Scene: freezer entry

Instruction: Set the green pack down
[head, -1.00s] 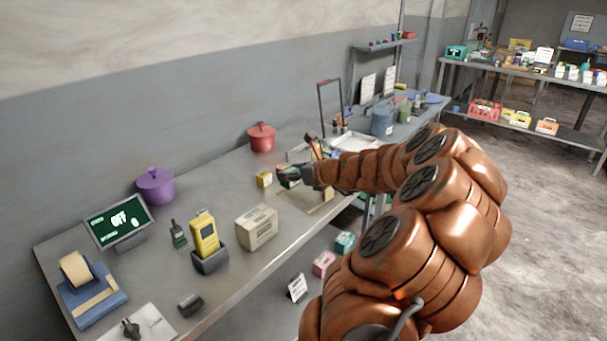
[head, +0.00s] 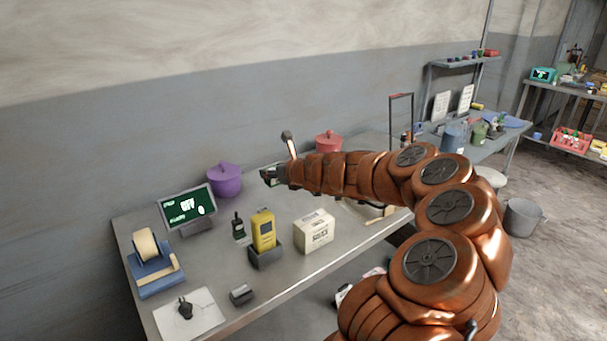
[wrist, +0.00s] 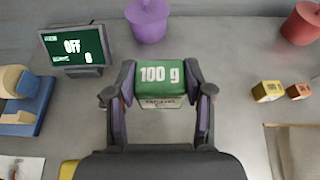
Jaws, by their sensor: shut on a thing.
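The green pack (wrist: 160,75), marked "100 g" on its top, sits between the two fingers of my gripper (wrist: 160,95) in the wrist view. My gripper is shut on it. In the head view my gripper (head: 272,175) is over the back part of the metal table (head: 205,255), and only a little of the pack shows past my arm. I cannot tell whether the pack touches the table top.
A purple pot (head: 225,181) and a display reading "OFF" (head: 188,207) stand at the back left. A red pot (head: 328,141) is behind my arm. A yellow handheld device (head: 263,230) and a cream box (head: 314,231) stand in front. Small yellow (wrist: 268,91) and orange (wrist: 299,91) blocks lie to the right.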

